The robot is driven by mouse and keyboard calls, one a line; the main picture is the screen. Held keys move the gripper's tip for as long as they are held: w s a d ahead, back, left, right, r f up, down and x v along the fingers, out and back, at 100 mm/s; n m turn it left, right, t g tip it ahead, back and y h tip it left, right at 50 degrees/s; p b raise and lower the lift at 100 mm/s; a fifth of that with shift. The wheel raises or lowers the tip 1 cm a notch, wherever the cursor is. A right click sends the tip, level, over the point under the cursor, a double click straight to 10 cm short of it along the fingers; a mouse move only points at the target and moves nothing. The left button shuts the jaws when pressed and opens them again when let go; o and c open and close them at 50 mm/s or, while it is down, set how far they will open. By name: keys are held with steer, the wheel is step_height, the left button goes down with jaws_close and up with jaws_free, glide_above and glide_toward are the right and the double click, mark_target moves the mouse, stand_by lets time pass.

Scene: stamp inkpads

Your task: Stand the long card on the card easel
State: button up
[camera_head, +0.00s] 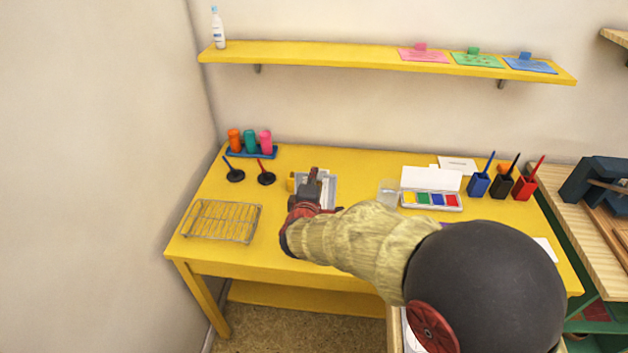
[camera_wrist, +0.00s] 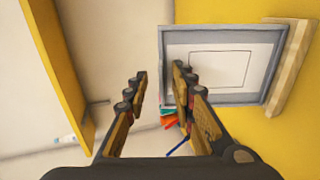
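My gripper (camera_head: 312,180) is over the middle of the yellow table. In the wrist view its two fingers (camera_wrist: 159,77) are apart, with nothing held between them. A grey-framed panel (camera_head: 332,177) stands just beyond it, partly hidden by it; I take it for the card easel. The wrist view shows the panel (camera_wrist: 225,31) with a white face, a thin outlined rectangle, and a pale wooden strip (camera_wrist: 287,70) along one edge. One finger overlaps the panel's edge; contact cannot be told. A white card (camera_head: 458,163) lies at the back right; whether it is the long card is unclear.
A wire rack (camera_head: 220,222) stands at the left. A yellow shelf (camera_head: 340,56) hangs above.

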steer(key=v, duration=1.2)
stand_by(0.7)
